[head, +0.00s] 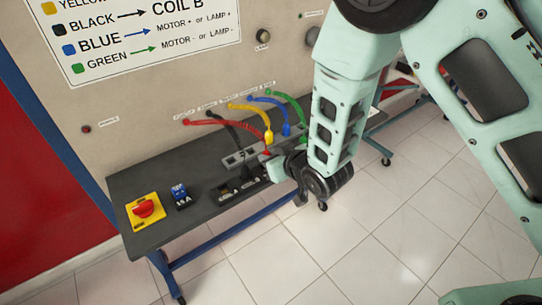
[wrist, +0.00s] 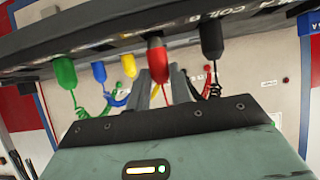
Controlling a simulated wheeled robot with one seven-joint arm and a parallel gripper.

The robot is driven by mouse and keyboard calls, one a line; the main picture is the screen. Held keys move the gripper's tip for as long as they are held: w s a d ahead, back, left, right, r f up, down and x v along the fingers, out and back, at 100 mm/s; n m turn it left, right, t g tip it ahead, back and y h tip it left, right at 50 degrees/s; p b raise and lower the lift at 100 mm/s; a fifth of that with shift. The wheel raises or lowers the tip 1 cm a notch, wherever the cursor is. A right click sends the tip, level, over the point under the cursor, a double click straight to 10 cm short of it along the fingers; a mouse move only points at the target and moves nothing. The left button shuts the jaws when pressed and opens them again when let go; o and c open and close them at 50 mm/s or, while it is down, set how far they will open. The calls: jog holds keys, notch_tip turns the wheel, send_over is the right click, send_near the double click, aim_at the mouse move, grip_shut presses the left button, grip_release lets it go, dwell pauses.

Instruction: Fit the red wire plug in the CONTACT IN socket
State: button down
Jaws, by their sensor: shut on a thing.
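The red wire plug (wrist: 157,62) is between the two grey fingers of my gripper (wrist: 164,88) in the wrist view. My gripper is shut on it. The plug's end meets the edge of the dark socket strip (wrist: 60,52); I cannot tell whether it is in a socket. In the head view the red wire (head: 222,124) runs from the panel to my gripper (head: 270,156) at the grey rail over the bench. The arm hides part of that spot. The CONTACT IN label cannot be read in either view.
The bench (head: 165,222) carries a yellow box with a red knob (head: 144,209) and a blue part (head: 180,195). The tiled floor in front is clear.

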jog(key=shift+f+b, duration=0.65)
jog(key=shift+f, duration=0.15)
jog(key=c, duration=1.5)
grip_release()
jog(key=shift+r+p+v, duration=0.2)
jog(key=shift+p+v, duration=0.2)
jog(key=shift+v, duration=0.85)
jog(key=shift+r+p+v, duration=0.25)
jog(key=shift+p+v, duration=0.1)
jog(key=shift+v, duration=0.95)
jog(key=shift+w+a+r, duration=0.1)
jog(key=shift+w+a, duration=0.05)
jog(key=shift+w, duration=0.05)
jog(key=shift+r+p, duration=0.95)
jog(key=shift+r, duration=0.65)
jog(key=o, duration=0.6)
